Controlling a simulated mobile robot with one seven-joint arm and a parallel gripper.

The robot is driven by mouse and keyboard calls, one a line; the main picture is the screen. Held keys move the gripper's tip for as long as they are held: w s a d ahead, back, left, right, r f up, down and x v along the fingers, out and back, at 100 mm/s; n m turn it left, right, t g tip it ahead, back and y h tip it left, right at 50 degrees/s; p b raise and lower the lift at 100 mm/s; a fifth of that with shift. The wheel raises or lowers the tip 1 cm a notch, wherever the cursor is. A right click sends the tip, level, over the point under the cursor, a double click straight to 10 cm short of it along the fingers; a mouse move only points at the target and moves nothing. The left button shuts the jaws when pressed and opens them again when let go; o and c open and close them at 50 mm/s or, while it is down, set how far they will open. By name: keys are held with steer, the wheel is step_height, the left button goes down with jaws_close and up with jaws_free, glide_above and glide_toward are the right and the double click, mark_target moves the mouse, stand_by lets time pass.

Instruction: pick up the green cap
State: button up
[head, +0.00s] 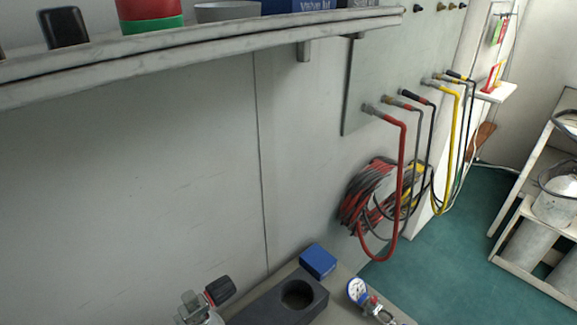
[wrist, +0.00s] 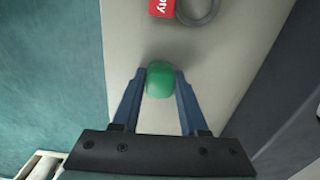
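The green cap (wrist: 160,82) shows in the wrist view, small and rounded, between the tips of my gripper's blue fingers. My gripper (wrist: 160,86) has a finger against each side of the cap, with no clear gap on either side. A pale surface (wrist: 150,35) lies behind the cap; whether the cap touches it is hard to tell. Neither my gripper nor this cap can be made out in the head view.
The wrist view shows a red tag (wrist: 162,7) and grey ring (wrist: 198,10) beyond the cap. In the head view, a shelf (head: 200,50) crosses the upper left. Below stand a dark block (head: 270,308) with a round hole, a blue box (head: 318,261) and a gauge (head: 357,290). Hoses (head: 400,180) hang at right.

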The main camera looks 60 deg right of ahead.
jaws_close()
steer(key=shift+r, duration=0.1)
step_height(320, 180, up, 10)
steer(key=shift+f+p, duration=0.1)
steer(key=shift+p, duration=0.85)
steer(key=w+a+r+n+p, duration=0.2)
steer(key=w+a+r+n, duration=0.3)
steer(key=a+n, duration=0.4)
steer(key=w+a+r+n+p, duration=0.3)
steer(key=w+a+r+n, duration=0.2)
steer(key=w+a+n, duration=0.2)
steer(key=a+n, duration=0.2)
steer(key=n, duration=0.2)
steer(key=shift+w+r, duration=0.2)
steer(key=shift+r, duration=0.15)
